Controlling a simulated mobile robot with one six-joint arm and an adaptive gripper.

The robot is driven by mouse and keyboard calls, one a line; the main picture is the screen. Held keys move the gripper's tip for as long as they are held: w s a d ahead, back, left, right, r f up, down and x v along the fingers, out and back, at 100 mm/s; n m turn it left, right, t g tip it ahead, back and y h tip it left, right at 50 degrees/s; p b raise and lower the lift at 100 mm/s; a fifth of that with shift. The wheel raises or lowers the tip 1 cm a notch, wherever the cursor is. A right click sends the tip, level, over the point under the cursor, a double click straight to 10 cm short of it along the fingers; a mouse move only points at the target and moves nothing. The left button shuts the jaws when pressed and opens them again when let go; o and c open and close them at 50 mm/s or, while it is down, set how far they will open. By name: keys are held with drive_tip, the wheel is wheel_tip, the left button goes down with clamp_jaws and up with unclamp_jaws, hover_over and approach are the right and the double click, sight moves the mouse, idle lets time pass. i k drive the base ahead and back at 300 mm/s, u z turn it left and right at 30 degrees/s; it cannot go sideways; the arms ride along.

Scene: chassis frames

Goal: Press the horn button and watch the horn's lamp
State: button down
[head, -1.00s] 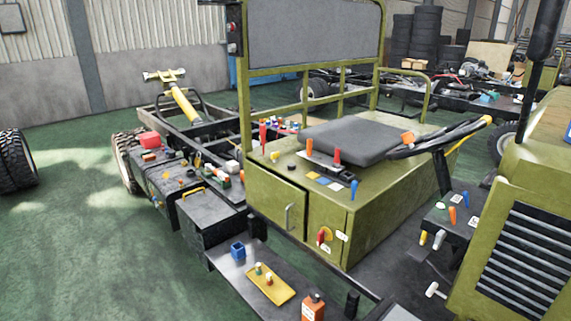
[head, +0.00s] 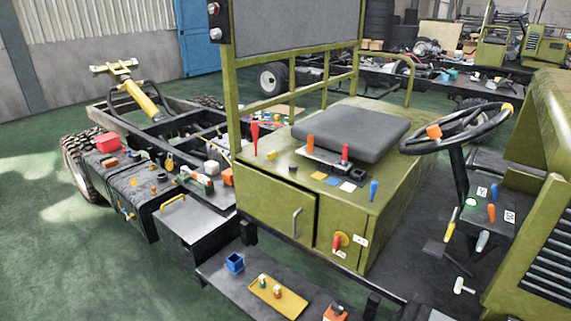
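No part of my gripper shows in the head view. I cannot tell for sure which control is the horn button. A small red lamp-like part (head: 213,9) and a pale one (head: 215,34) sit on the left post of the tall frame behind the seat. I cannot tell whether either is the horn's lamp or whether it is lit.
The green seat box (head: 275,212) carries a grey seat (head: 350,132) and several levers. A dark step (head: 222,275) below holds a blue cup (head: 235,263) and a yellow tray (head: 292,301). Green floor (head: 60,255) is open at the left.

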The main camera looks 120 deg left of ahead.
sight(291, 167)
drive_tip(key=z, duration=0.15)
drive_tip(key=k, duration=0.6)
drive_tip(key=u, duration=3.1)
drive_tip(key=i, duration=0.85)
drive_tip(key=z, duration=0.05)
